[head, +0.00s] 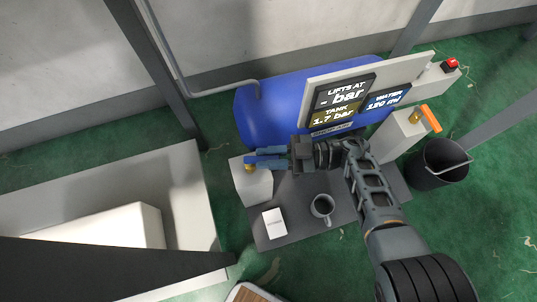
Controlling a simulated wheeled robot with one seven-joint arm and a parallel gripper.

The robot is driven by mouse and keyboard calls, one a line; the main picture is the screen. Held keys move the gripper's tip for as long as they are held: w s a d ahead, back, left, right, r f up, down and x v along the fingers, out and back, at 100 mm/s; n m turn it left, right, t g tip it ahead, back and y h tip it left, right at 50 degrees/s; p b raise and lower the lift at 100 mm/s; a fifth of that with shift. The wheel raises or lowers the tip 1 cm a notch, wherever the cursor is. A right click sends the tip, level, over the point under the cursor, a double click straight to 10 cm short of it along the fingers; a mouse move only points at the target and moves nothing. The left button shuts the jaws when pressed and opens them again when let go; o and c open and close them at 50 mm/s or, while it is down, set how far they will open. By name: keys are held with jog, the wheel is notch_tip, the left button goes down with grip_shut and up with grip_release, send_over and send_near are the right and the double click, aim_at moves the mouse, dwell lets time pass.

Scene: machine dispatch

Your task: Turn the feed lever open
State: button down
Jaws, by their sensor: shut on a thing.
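A blue lever (262,163) with a brass fitting shows on a light grey block (252,184) at the left end of the dark base plate. My gripper (286,157) reaches it from the right and is shut on it. The lever points roughly sideways, to the right of the fitting. The fingertips and the lever overlap in this view, so the exact grip is hard to make out. An orange lever (431,118) stands on a second light block (398,136) at the right, apart from my gripper. No label naming either lever is readable.
A blue tank (262,108) lies behind a display panel (341,97) reading "TANK 1.7 bar". A dark mug (322,207) and a white card (274,223) sit on the plate (295,233). A black bucket (440,163) stands right. A red button (450,64) is at the upper right.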

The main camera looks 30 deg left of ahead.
jog(key=c, duration=1)
grip_release()
jog(key=shift+c, duration=0.2)
jog(key=v, duration=0.7)
jog(key=shift+w+d+b, duration=0.2)
jog(key=shift+d+b, duration=0.1)
jog(key=shift+b, duration=0.1)
